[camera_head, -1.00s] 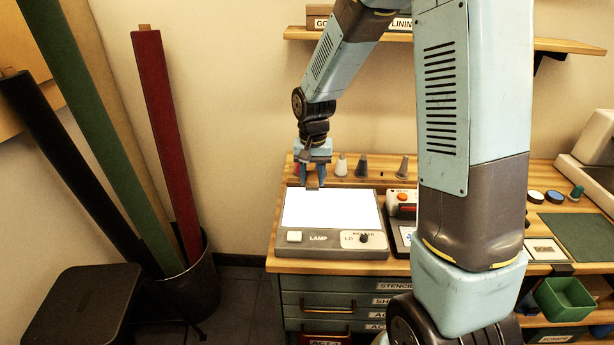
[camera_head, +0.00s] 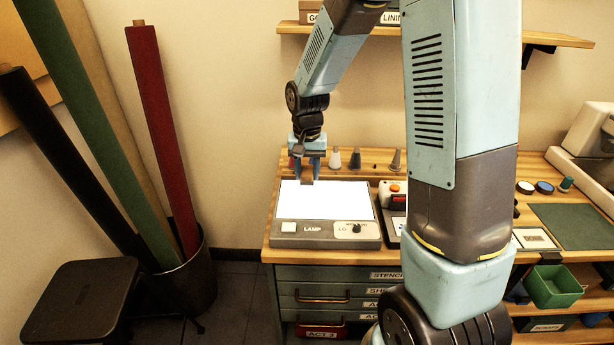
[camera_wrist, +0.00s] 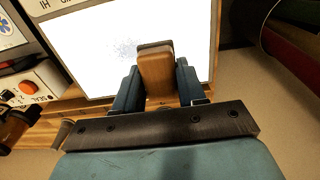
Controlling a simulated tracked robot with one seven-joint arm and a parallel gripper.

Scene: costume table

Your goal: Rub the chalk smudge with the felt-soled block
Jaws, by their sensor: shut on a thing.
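My gripper (camera_wrist: 155,85) is shut on a brown wooden block (camera_wrist: 155,75) with a dark edge, the felt-soled block. The block also shows small in the head view (camera_head: 307,178), at the rear part of the bright lamp panel (camera_head: 320,205). In the wrist view a faint grey speckled chalk smudge (camera_wrist: 124,48) lies on the white panel, just left of the block and apart from it. Whether the block touches the panel I cannot tell. The felt sole is mostly hidden.
The lamp box (camera_head: 325,232) has a button and a knob in front. Several cone-shaped tools (camera_head: 355,158) stand in a rack behind it. A device with an orange button (camera_head: 393,191) is on the right. Fabric rolls (camera_head: 160,140) stand in a bin at the left.

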